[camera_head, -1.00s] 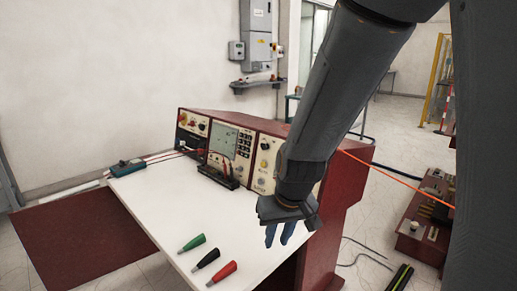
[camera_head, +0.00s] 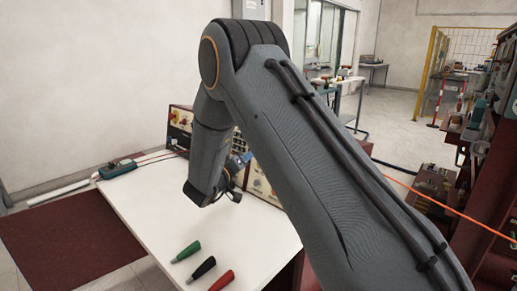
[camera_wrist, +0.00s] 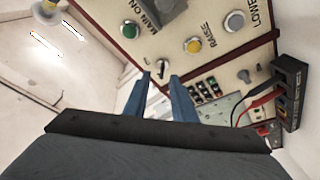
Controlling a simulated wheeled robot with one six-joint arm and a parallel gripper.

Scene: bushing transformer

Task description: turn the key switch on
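In the wrist view, my gripper (camera_wrist: 160,79) is open, with its two blue fingers apart and pointing at the cream control panel (camera_wrist: 212,68). A small silver and dark fitting, which looks like the key switch (camera_wrist: 162,66), shows between the fingertips. I cannot tell its turn position or whether the fingers touch it. A green button (camera_wrist: 130,29) is beside it, near the "MAIN ON" label. In the head view, my arm covers most of the control desk (camera_head: 259,184) and the key switch; part of my gripper (camera_head: 241,160) shows there.
A yellow button (camera_wrist: 193,45) and a grey button (camera_wrist: 234,20) sit on the panel. A dark terminal block (camera_wrist: 289,90) with red and black leads stands at the right. Green (camera_head: 187,251), black (camera_head: 204,267) and red (camera_head: 223,280) probes lie on the white desktop (camera_head: 150,205).

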